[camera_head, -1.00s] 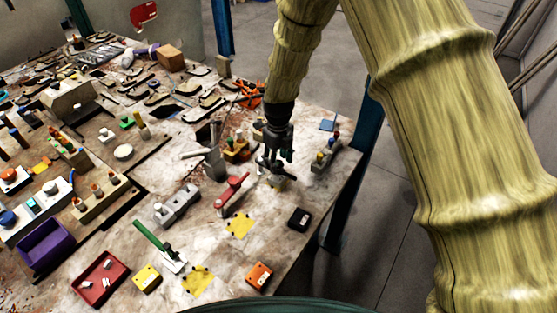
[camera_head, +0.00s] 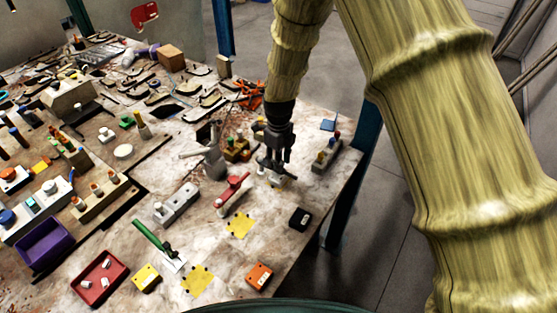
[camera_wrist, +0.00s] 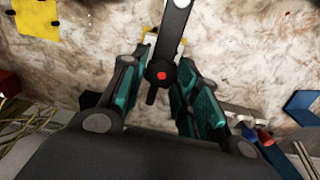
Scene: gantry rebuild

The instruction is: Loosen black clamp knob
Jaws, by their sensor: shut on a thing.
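In the head view my gripper (camera_head: 275,170) points down over the right part of the table, and the knob is hard to make out there. A small pale and yellow base (camera_head: 278,183) shows below the fingers; most of it is hidden.
A red-handled clamp (camera_head: 232,190) stands just left of my gripper, and a grey block with coloured pegs (camera_head: 326,155) stands to the right. A grey pipe-like fixture (camera_head: 212,160) is further left. A black box (camera_head: 300,218) lies in front. The table's right edge is close.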

